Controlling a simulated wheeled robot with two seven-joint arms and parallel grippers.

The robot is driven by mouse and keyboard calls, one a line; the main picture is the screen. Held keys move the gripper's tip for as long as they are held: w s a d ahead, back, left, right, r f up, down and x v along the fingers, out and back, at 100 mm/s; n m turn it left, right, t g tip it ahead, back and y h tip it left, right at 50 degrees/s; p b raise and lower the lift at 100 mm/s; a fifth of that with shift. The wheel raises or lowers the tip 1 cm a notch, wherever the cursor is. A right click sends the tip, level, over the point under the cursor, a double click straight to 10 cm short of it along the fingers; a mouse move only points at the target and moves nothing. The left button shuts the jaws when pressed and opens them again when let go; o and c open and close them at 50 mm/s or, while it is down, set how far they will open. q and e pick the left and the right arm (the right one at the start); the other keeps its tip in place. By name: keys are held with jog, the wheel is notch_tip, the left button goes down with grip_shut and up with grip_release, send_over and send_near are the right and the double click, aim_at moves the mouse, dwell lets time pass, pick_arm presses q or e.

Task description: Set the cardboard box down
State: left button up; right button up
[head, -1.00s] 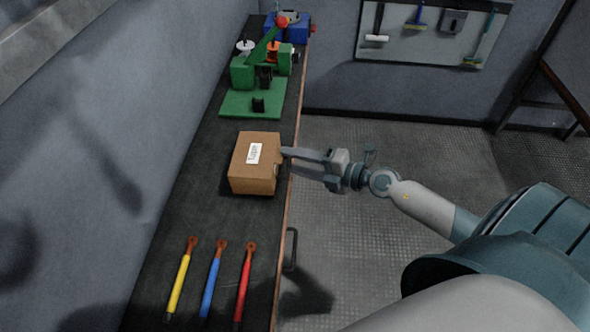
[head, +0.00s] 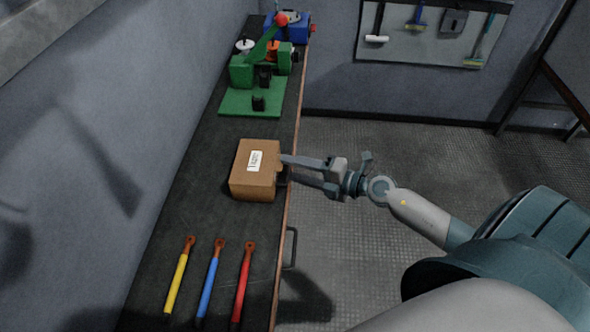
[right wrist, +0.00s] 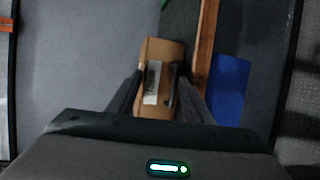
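The brown cardboard box (head: 254,183) with a white label is over the dark workbench (head: 190,215), near its right edge. My right gripper (head: 281,170) reaches in from the right, with its fingers on the box's right side. In the right wrist view the box (right wrist: 160,55) sits between the two fingers (right wrist: 158,95), which appear shut on it. I cannot tell whether the box's underside touches the bench. My left gripper is not in view.
Yellow (head: 178,280), blue (head: 210,285) and red (head: 243,285) handled tools lie on the bench in front of the box. A green fixture (head: 250,103) and a blue device (head: 290,25) stand behind it. Bare bench top lies between these and the box.

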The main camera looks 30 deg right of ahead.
jog(key=shift+o, duration=0.3)
jog(key=b+v, duration=0.5)
jog(key=v, duration=0.7)
dwell(0.3)
dwell(0.7)
